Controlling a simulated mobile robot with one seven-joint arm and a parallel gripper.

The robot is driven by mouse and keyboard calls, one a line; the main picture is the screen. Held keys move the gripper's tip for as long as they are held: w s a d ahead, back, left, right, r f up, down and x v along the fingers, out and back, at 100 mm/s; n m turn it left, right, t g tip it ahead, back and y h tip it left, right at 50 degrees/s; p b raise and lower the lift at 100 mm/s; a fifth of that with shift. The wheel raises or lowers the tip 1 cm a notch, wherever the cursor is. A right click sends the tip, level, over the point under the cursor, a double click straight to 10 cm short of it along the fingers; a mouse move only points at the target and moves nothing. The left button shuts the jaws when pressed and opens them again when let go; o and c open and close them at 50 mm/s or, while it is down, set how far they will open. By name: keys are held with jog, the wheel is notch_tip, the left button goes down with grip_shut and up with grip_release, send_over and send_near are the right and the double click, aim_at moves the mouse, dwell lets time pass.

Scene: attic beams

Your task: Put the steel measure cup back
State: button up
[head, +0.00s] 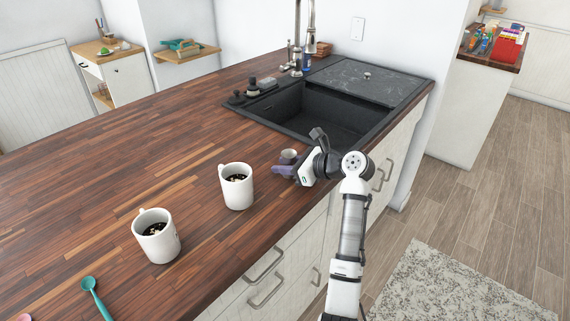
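A small greyish metal-looking cup (288,156), which may be the steel measure cup, shows at the tip of my gripper (284,169), over the wooden counter just in front of the sink. My gripper reaches in from the right, low over the counter. Its dark, purplish fingers are small in the picture and overlap the lower part of the cup. I cannot tell whether they are shut on it or only beside it, or whether the cup rests on the counter.
Two white mugs with dark contents, the nearer (157,236) and the farther (236,186), stand left of my gripper. A teal spoon (94,293) lies at the front left. The black sink (330,115) and faucet (304,35) are behind. The counter's left middle is clear.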

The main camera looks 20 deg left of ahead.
jog(key=o, duration=0.4)
jog(key=b+v, duration=0.2)
jog(key=v, duration=1)
jog(key=shift+r, duration=0.1)
